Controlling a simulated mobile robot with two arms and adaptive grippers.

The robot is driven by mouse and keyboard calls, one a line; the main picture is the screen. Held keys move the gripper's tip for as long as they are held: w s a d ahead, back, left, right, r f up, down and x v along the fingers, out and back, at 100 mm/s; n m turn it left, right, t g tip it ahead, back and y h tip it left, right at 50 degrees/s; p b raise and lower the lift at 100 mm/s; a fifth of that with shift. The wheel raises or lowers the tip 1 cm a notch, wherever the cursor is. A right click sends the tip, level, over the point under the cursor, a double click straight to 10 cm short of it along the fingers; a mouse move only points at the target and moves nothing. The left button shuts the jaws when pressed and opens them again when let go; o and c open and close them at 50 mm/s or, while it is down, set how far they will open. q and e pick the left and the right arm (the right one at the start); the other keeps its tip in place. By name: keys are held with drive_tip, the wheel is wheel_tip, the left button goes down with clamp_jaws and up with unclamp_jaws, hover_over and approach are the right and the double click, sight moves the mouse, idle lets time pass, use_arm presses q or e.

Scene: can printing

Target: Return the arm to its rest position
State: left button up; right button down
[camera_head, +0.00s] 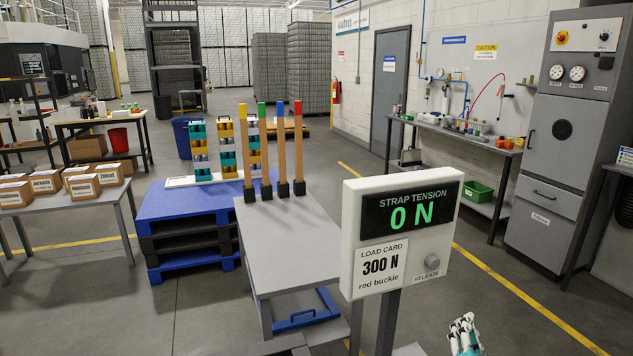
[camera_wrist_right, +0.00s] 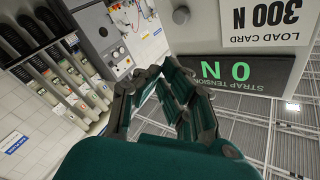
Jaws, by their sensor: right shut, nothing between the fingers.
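My right gripper (camera_head: 465,335) shows at the bottom of the head view, just right of the post under the strap tension box (camera_head: 398,235). It is shut and empty. In the right wrist view the gripper (camera_wrist_right: 172,75) points up toward the box (camera_wrist_right: 240,45), with its fingers together and apart from the box. The box reads "STRAP TENSION 0 N" and carries a load card "300 N red buckle". My left gripper is in neither view.
A grey table (camera_head: 285,240) with several upright wooden posts (camera_head: 281,150) stands left of the box. Behind it is a blue pallet stack (camera_head: 185,205). A tall grey cabinet (camera_head: 560,150) and a workbench (camera_head: 455,135) line the right wall. Floor is free between.

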drive_tip(key=s+f+n+g, duration=0.3)
drive_tip(key=s+f+g, duration=0.2)
drive_tip(key=s+f, duration=0.4)
drive_tip(key=s+a+f+n+g+y, duration=0.2)
drive_tip(key=s+a+f+n+g, duration=0.1)
drive_tip(key=s, duration=0.5)
drive_tip(key=s+a+f+n+g+y, duration=0.2)
drive_tip(key=s+a+n+g, duration=0.2)
drive_tip(key=s, duration=0.5)
drive_tip(key=s+a+f+n+g+y, duration=0.2)
drive_tip(key=s+a+f+n+g, duration=0.1)
drive_tip(key=s, duration=0.5)
wheel_tip(320, 180, down, 27)
drive_tip(key=s+g, duration=0.1)
drive_tip(key=s, duration=0.1)
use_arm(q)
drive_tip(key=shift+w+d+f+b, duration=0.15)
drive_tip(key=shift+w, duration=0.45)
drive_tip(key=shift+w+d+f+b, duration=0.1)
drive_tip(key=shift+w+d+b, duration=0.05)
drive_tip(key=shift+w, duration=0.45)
use_arm(e)
drive_tip(key=s+d+f+g, duration=0.1)
drive_tip(key=s+d+f, duration=0.1)
drive_tip(key=s+f, duration=1.3)
drive_tip(key=shift+s+d+f, duration=0.2)
drive_tip(key=shift+s+d, duration=0.1)
drive_tip(key=shift+s, duration=0.15)
